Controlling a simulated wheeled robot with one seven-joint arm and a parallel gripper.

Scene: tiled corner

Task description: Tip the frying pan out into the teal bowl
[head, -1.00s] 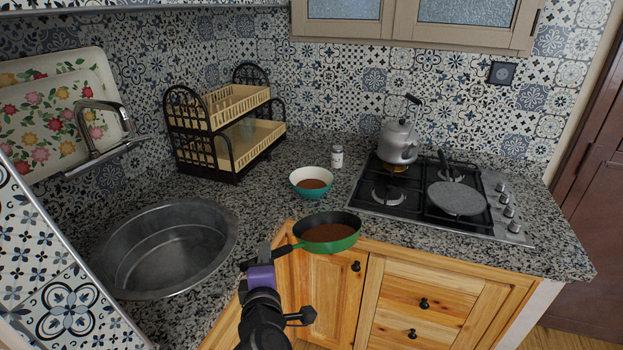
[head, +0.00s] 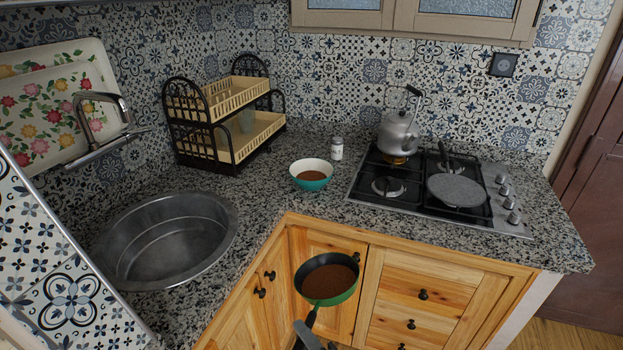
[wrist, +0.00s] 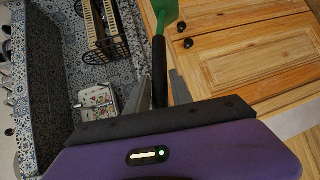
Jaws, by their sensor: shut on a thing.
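The frying pan (head: 333,300) is green outside and dark inside, with a brown filling. It is held in front of the wooden cabinet doors, nearer to me than the counter edge, and looks roughly level. My gripper (wrist: 162,84) is shut on its dark handle in the wrist view, where part of the green pan (wrist: 167,12) shows at the top edge. In the head view the gripper is mostly cut off at the bottom. The teal bowl (head: 312,185) stands upright on the counter, behind the pan and slightly left. It is white inside and also holds something brown.
A white-capped jar (head: 336,149) stands close behind the bowl. The hob (head: 372,205) to the right carries a kettle (head: 398,135) and a grey pan or lid (head: 457,190). The sink basin (head: 165,240) and dish rack (head: 222,150) are left. Counter around the bowl's front is clear.

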